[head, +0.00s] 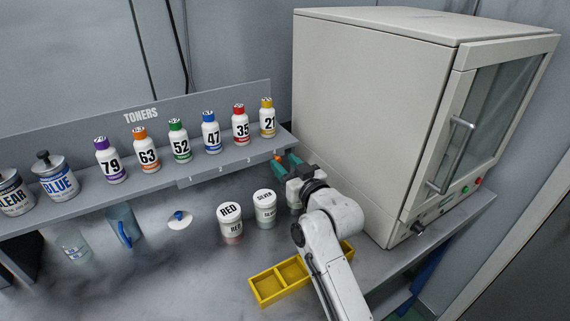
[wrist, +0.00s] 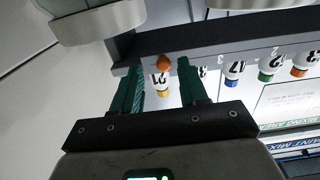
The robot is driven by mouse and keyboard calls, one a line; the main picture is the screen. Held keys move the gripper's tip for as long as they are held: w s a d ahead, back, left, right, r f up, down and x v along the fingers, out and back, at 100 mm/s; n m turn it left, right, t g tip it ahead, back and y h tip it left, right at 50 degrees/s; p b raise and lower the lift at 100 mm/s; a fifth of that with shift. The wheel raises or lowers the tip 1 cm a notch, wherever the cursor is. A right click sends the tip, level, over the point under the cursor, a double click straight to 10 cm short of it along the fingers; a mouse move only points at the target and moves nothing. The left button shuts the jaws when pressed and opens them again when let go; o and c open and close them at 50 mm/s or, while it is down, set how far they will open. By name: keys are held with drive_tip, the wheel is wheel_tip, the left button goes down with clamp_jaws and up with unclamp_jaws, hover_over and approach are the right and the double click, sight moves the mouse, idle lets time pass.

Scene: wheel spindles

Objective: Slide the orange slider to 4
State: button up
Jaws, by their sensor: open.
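The orange slider (head: 277,158) is a small round knob on the front edge of the toner shelf, near its right end. In the wrist view the orange slider (wrist: 162,62) shows between my two green fingertips, with a gap on both sides. My gripper (head: 286,164) is open in front of the shelf edge at the slider; the wrist view shows its fingers (wrist: 161,70) spread around the knob's place. The scale strip (head: 215,172) runs left from the slider along the shelf front. Its numbers are small, and a 3 is faintly readable in the wrist view.
Several numbered toner bottles stand on the shelf above, including bottle 21 (head: 267,118) closest to the slider. A large beige cabinet (head: 370,110) stands close on the right. Silver (head: 265,209) and red (head: 231,224) paint cans and a yellow tray (head: 268,288) are on the counter below.

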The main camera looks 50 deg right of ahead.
drive_tip(key=b+v, duration=0.1)
drive_tip(key=v, duration=0.8)
drive_tip(key=shift+s, duration=0.45)
